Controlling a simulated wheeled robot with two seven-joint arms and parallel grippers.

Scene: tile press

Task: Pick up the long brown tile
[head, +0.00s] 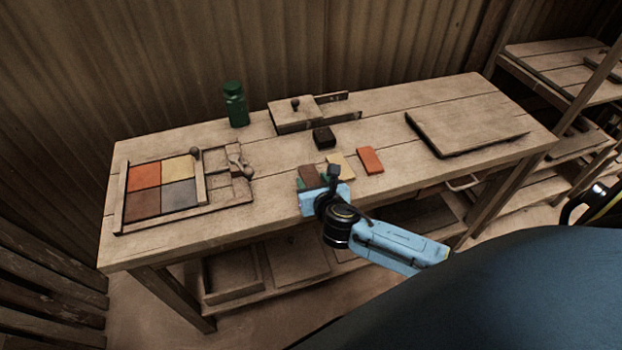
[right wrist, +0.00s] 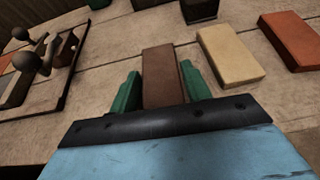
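The long brown tile (right wrist: 161,78) lies on the wooden workbench in the right wrist view, between the two green fingers of my right gripper (right wrist: 162,92). The gripper is open around the tile; the tile's near end is hidden behind the gripper body. In the head view the brown tile (head: 309,173) shows just beyond my right gripper (head: 312,182), partly covered by it. My left gripper is not in view.
A yellow tile (head: 341,166) and an orange tile (head: 370,160) lie to the right. A dark block (head: 324,138) and a wooden press (head: 291,120) stand behind. A framed tray (head: 120,205) with coloured tiles is left, a green bottle (head: 236,105) at the back, a board (head: 465,128) at right.

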